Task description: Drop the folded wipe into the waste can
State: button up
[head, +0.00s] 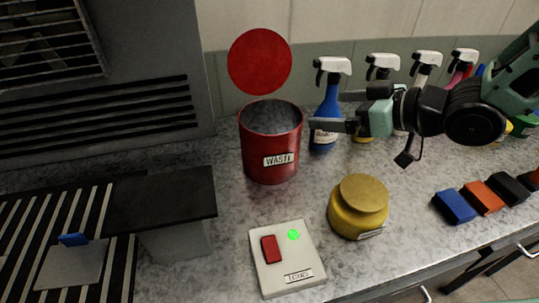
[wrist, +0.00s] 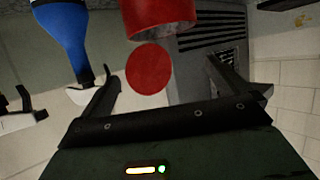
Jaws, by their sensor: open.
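The red waste can (head: 270,150), labelled "WASTE", stands upright on the grey counter. Its mouth is open and its round red lid (head: 259,61) is upright behind it. In the wrist view the can (wrist: 160,18) is at the top, with the lid (wrist: 149,69) below it. My gripper (head: 326,110) is open to the right of the can, at about rim height, pointing toward it. In the wrist view nothing shows between its fingers (wrist: 163,72). I cannot make out a folded wipe in either view; the can's bottom is hidden.
Several spray bottles (head: 328,105) stand behind my gripper. A yellow lidded jar (head: 358,208) and a white switch box (head: 285,260) with a green light are in front. Small coloured blocks (head: 455,207) lie right. A dark machine (head: 150,80) and striped rack (head: 45,215) are left.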

jog(key=shift+b+v, duration=1.9)
jog(key=shift+b, duration=0.3)
jog(key=shift+s+f, duration=0.1)
jog(key=shift+f, duration=0.05)
